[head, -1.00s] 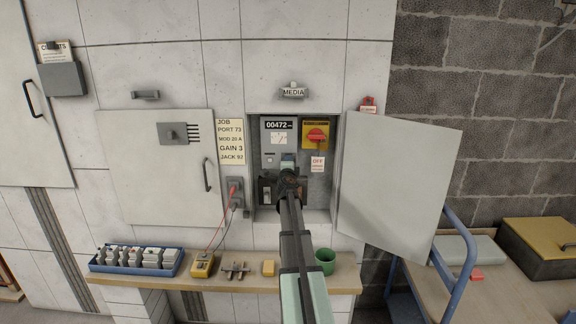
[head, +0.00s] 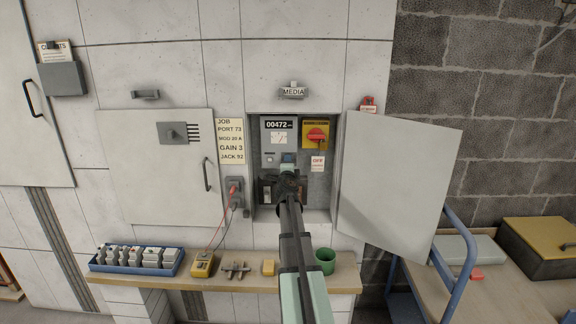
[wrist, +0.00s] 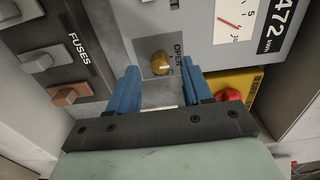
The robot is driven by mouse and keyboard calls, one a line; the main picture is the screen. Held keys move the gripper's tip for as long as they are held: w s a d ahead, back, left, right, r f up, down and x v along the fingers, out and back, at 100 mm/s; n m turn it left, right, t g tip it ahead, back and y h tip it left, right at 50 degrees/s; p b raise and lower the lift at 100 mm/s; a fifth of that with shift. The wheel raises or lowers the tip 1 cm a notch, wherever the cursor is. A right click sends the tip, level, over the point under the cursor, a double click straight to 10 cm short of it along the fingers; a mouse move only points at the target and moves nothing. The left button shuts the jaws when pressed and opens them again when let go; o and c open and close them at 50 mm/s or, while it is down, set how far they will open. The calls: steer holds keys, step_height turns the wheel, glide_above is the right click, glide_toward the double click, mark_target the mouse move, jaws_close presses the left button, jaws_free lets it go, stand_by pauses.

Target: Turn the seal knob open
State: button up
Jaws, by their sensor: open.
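The seal knob (wrist: 160,62) is a small brass knob on a grey plate in the wrist view. Lettering reading OPEN is beside it, partly covered by a finger. My gripper (wrist: 162,72) is open, with one blue finger on either side of the knob in the picture. I cannot tell whether either finger touches it. In the head view my gripper (head: 288,160) is inside the open wall cabinet, below the meter (head: 279,138), and hides the knob.
A red rotary switch (head: 316,135) on a yellow plate with an OFF tag (head: 317,162) is close to the right. A fuse panel (wrist: 75,60) is beside the knob plate. The open cabinet door (head: 398,185) stands to the right. A shelf (head: 345,281) with small items runs below.

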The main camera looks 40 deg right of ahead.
steer(key=v, duration=1.1)
steer(key=shift+s+a, duration=0.25)
